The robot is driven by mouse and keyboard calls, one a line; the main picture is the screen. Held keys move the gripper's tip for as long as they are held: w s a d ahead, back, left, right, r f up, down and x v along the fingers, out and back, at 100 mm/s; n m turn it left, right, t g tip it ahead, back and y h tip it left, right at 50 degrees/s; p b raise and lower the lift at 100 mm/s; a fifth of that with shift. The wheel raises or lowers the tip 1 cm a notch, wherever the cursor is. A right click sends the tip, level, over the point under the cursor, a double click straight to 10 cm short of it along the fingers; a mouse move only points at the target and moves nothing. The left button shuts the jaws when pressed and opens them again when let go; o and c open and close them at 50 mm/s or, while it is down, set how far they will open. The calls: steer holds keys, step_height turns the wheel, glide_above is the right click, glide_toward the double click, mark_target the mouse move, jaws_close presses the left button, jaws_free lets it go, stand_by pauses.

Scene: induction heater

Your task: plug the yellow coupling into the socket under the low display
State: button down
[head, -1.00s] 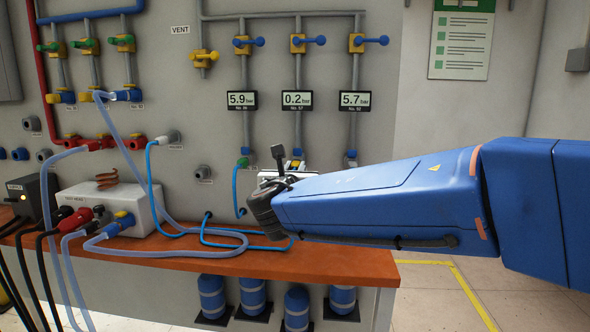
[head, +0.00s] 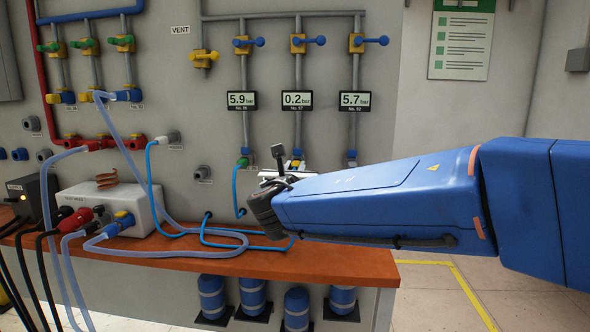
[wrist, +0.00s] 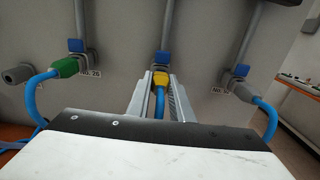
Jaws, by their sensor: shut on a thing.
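The low display (head: 297,101) reads 0.2 bar and hangs between two displays with higher readings. The yellow coupling (wrist: 160,79), on a blue hose (wrist: 159,104), is between the fingers of my gripper (wrist: 160,92), which is shut on it. Its front end is at the grey socket (wrist: 163,58) below the blue pipe fitting (wrist: 162,45) of the middle pipe. The two look in contact, but I cannot tell whether the coupling is fully seated. In the head view my gripper (head: 292,170) largely hides this spot.
A green coupling (wrist: 65,67) sits in the left socket and a grey coupling (wrist: 240,83) in the right one, both with blue hoses. The orange bench (head: 330,264) runs below, with a white box (head: 90,205), cables and hoses at its left.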

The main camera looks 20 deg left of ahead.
steer(key=shift+w+a, duration=0.15)
steer(key=shift+w, duration=0.4)
stand_by(0.4)
steer(key=c, duration=1.5)
jaws_free()
steer(key=shift+s, duration=0.1)
